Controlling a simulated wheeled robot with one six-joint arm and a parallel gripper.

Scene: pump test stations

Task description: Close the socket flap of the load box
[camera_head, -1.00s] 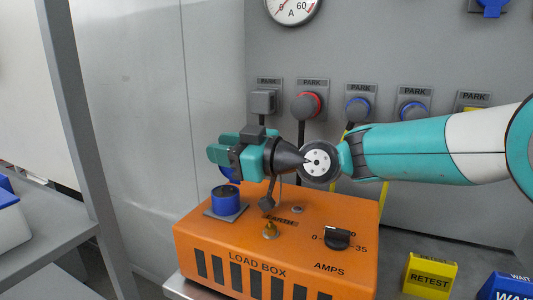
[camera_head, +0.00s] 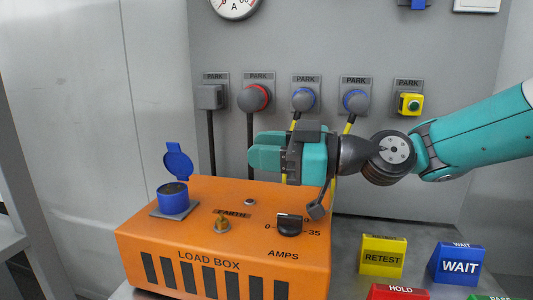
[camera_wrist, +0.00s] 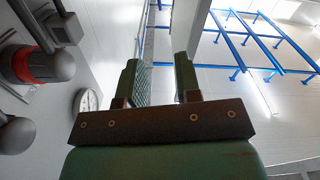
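The orange load box (camera_head: 220,256) stands on a grey bench. Its blue round socket (camera_head: 173,196) is at the back left of the top. The blue socket flap (camera_head: 178,162) stands upright, open, behind the socket. My gripper (camera_head: 257,150) is above the box's back part, to the right of the flap and apart from it, pointing left. In the wrist view the two fingers of my gripper (camera_wrist: 160,82) are apart with nothing between them. The flap is not in the wrist view.
An earth stud (camera_head: 222,224) and a black amps knob (camera_head: 289,225) stick up from the box top. Parked plugs (camera_head: 256,97) hang on the grey wall behind. RETEST (camera_head: 383,257) and WAIT (camera_head: 458,264) blocks stand on the bench at right.

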